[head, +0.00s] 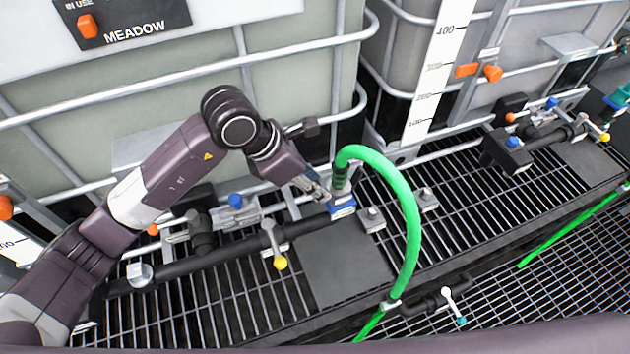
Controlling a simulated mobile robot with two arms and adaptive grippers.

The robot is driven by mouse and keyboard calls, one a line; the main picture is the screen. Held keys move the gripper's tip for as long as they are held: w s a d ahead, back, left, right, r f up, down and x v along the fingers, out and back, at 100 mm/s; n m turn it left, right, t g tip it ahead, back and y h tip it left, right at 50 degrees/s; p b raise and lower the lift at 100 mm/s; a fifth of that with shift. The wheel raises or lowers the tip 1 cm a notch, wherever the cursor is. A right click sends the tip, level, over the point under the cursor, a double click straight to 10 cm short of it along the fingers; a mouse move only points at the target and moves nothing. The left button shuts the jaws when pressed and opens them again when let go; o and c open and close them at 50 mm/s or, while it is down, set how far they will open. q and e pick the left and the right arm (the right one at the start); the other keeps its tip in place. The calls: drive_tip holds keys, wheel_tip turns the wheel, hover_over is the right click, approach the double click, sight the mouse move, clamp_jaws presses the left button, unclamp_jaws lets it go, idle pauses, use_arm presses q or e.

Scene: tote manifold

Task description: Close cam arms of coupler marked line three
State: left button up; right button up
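A blue coupler (342,206) with a pale marking too small to read sits at the end of the black pipe, at the middle of the head view. A green hose (408,215) rises from it, arches right and drops to the front. My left gripper (322,194) is at the coupler's upper left side, very close to it; I cannot tell whether they touch. Its fingers are small and partly merge with the coupler, so their opening is unclear. The cam arms cannot be made out clearly. My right gripper is out of view.
Black pipe (195,262) with a yellow-knobbed valve handle (280,262) runs left of the coupler. Two small grey blocks (372,219) (427,199) stand to its right. Caged white totes (270,75) stand behind. A dark plate (345,275) lies on the grating in front.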

use_arm(q)
drive_tip(key=v, duration=1.2)
